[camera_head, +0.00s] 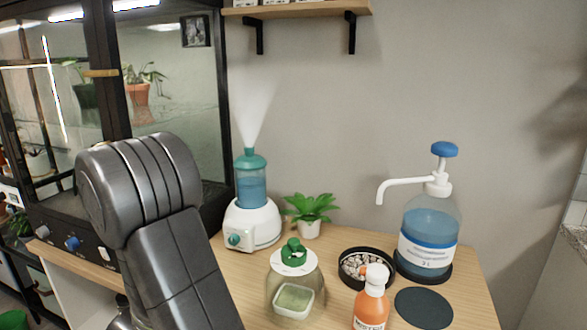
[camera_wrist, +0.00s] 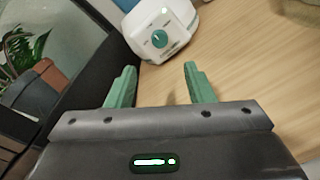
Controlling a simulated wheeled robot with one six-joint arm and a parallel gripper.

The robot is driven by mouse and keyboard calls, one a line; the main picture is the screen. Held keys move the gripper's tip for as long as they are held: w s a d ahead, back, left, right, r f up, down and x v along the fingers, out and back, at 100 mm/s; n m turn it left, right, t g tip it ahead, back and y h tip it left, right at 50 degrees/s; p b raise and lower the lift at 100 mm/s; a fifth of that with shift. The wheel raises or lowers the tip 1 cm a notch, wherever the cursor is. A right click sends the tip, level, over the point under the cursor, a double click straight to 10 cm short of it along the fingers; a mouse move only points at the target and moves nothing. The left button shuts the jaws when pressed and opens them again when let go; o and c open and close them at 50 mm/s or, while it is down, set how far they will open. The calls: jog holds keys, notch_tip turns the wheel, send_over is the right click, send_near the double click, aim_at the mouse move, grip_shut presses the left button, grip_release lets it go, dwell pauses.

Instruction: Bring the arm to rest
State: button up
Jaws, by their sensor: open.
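My gripper (camera_wrist: 158,82) shows in the wrist view with its two green fingers spread apart and nothing between them. It is above the wooden table (camera_wrist: 230,75), with the white humidifier base (camera_wrist: 165,32) and its teal knob beyond the fingertips. In the head view my grey arm rises at the left, bent at a thick joint, in front of the glass cabinet. My gripper is not seen in the head view.
The humidifier (camera_head: 252,215) is steaming beside a small plant (camera_head: 309,212). A glass jar (camera_head: 283,300), an orange bottle (camera_head: 371,308), a dish of pebbles (camera_head: 345,276), a pump bottle (camera_head: 427,228) and a dark round mat (camera_head: 424,307) stand to the right. A glass cabinet (camera_head: 222,100) borders the left.

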aim_at(231, 241)
jog(key=x, duration=1.1)
jog(key=shift+w+d+b, duration=0.2)
jog(key=shift+w+b, duration=0.1)
jog(key=shift+r+p, duration=0.3)
jog(key=shift+p, duration=0.45)
jog(key=shift+a+n+p, duration=0.1)
jog(key=shift+n+p, duration=0.3)
jog(key=n+p, duration=0.4)
jog(key=p, duration=0.4)
jog(key=shift+n+p, duration=0.4)
jog(key=n+p, duration=0.5)
jog(key=p, duration=0.4)
jog(key=shift+a+n+h, duration=0.1)
jog(key=shift+n+h, duration=0.3)
jog(key=shift+f+n+p, duration=0.2)
jog(key=shift+n+p, duration=0.6)
jog(key=shift+p, duration=0.4)
